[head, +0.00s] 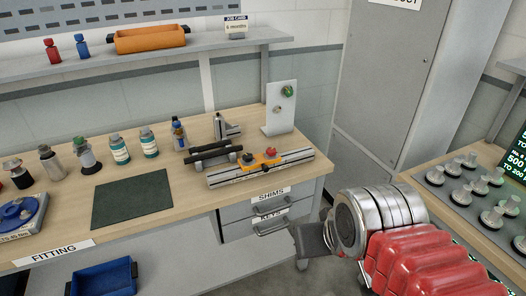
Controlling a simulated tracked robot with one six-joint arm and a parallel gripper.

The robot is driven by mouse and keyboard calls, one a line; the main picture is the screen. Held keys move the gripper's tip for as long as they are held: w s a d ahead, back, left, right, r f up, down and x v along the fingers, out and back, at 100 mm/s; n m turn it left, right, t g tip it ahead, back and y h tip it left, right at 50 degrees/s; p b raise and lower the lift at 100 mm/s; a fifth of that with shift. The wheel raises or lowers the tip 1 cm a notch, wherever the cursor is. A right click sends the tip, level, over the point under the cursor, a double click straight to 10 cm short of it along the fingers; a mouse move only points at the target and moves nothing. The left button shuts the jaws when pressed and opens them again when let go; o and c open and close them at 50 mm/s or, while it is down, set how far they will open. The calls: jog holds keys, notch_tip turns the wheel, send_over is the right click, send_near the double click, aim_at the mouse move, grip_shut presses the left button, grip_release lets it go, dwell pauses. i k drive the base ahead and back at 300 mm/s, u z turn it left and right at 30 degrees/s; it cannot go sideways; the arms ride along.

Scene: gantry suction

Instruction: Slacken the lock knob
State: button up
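A metal rail (225,179) lies on the wooden bench. An orange carriage (260,164) sits on it, with a red knob (270,152) on its right part and a dark knob (247,158) at its left. Both are small here, and I cannot tell which is the lock knob or how tight it is. A white upright plate (272,119) behind the rail carries a green knob (287,91). My gripper (305,241) is in front of the drawers, below and to the right of the rail, apart from all knobs. Its fingers are seen from behind, so their opening is hidden.
Bottles (120,150) and a dark mat (132,200) occupy the bench's left side. Drawers (268,214) are under its right end. A second bench (418,187) with several metal fittings stands at right.

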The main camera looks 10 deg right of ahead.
aim_at(271, 151)
jog(key=z, duration=0.05)
jog(key=i, duration=1)
jog(key=u, duration=0.05)
